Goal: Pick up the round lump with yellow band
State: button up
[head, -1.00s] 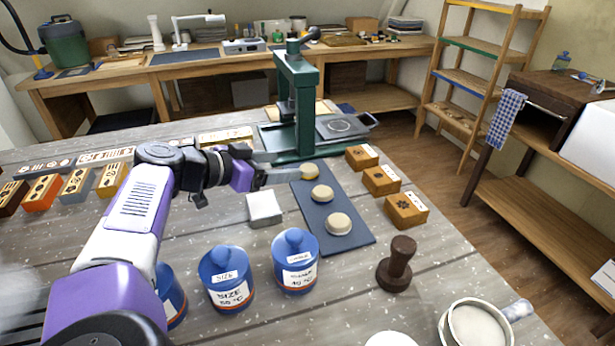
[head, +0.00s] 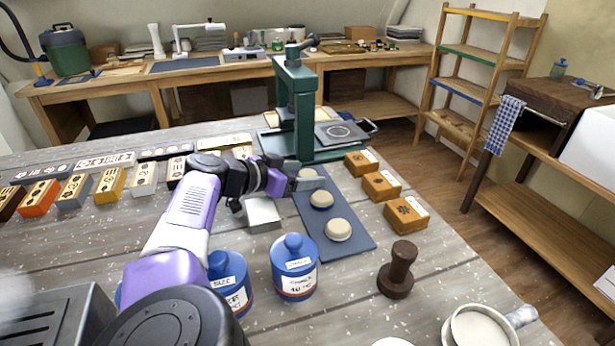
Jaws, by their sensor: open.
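Three round pale lumps lie in a row on a dark blue mat (head: 352,243). The far lump (head: 307,172) is partly hidden by my gripper; its edge looked yellowish in the earlier head view, but its band is not clear now. The middle lump (head: 321,198) shows a bluish lower edge. The near lump (head: 338,230) is pale, with no band colour I can make out. My gripper (head: 309,179) is open at the far lump, its fingers reaching rightward over the mat. I cannot tell whether they touch the lump or are around it.
A green press (head: 294,105) stands just behind the mat. Wooden blocks (head: 381,186) line its right side. A whitish block (head: 263,214) sits left, under my wrist. Blue jars (head: 294,270) and a brown stamp (head: 398,270) stand in front.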

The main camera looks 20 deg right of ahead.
jog(key=c, duration=1.5)
jog(key=shift+o, duration=0.2)
jog(key=shift+r, duration=0.1)
